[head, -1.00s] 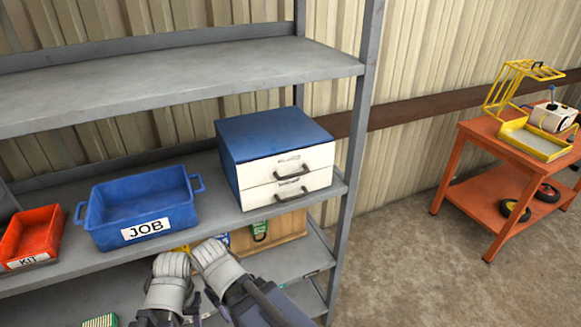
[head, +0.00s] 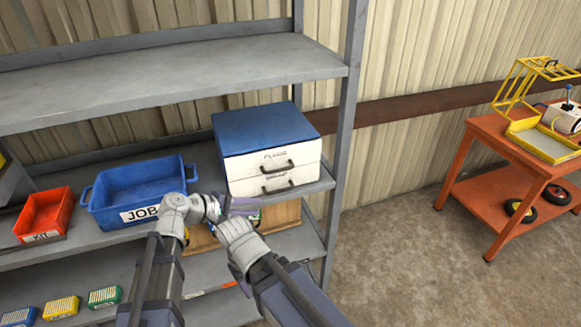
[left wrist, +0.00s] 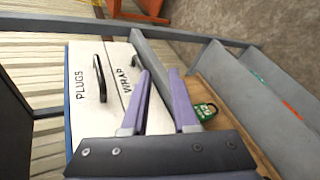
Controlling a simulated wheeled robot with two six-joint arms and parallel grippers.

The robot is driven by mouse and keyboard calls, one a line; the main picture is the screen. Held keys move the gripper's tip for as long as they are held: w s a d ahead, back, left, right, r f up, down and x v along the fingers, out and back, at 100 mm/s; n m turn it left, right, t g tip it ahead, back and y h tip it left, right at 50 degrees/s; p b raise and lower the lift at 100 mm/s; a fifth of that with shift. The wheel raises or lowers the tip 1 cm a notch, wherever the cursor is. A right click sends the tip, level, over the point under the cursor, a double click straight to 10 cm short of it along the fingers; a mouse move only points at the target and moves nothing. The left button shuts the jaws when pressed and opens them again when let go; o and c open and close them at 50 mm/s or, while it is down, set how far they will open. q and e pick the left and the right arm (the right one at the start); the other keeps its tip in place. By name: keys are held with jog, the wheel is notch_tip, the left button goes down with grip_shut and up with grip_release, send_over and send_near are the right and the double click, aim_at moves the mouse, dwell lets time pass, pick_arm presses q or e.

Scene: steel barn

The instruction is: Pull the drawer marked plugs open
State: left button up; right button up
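The drawer cabinet (head: 262,130) has a blue body and two white drawers, and stands on the middle shelf. The upper drawer (head: 245,169), marked PLUGS, is shut and has a dark handle (head: 277,166). In the left wrist view the PLUGS drawer (left wrist: 86,118) is on the left, its handle (left wrist: 99,79) upright. The lower drawer (left wrist: 121,60), marked WRAP, is beside it, also shut. My left gripper (head: 245,204) is in front of and below the cabinet; its purple fingers are apart and empty in the left wrist view (left wrist: 160,90). My right arm's wrist shows, but its fingers are hidden.
The blue JOB crate (head: 110,216) and red KIT bin (head: 19,231) stand left of the cabinet. A grey post (head: 345,140) rises at right. An orange cart (head: 470,190) stands farther right.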

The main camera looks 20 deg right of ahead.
aim_at(273, 172)
pick_arm(q)
jog(key=w+d+r+n+h, duration=0.1)
jog(key=r, duration=0.1)
jog(key=w+d+r+n+t+h, duration=0.1)
jog(key=w+r, duration=0.1)
jog(key=w+d+r+n+t+h, duration=0.1)
jog(key=r+n, duration=0.1)
jog(key=shift+w+r, duration=0.15)
jog(key=shift+w, duration=0.15)
jog(key=b+x, duration=0.1)
jog(key=x, duration=0.6)
jog(key=shift+d, duration=0.1)
jog(key=shift+s, duration=0.1)
pick_arm(e)
jog(key=shift+s+d+f, duration=0.1)
jog(key=shift+d+f, duration=0.2)
jog(key=shift+f, duration=0.25)
pick_arm(q)
jog(key=shift+c, duration=0.3)
grip_shut()
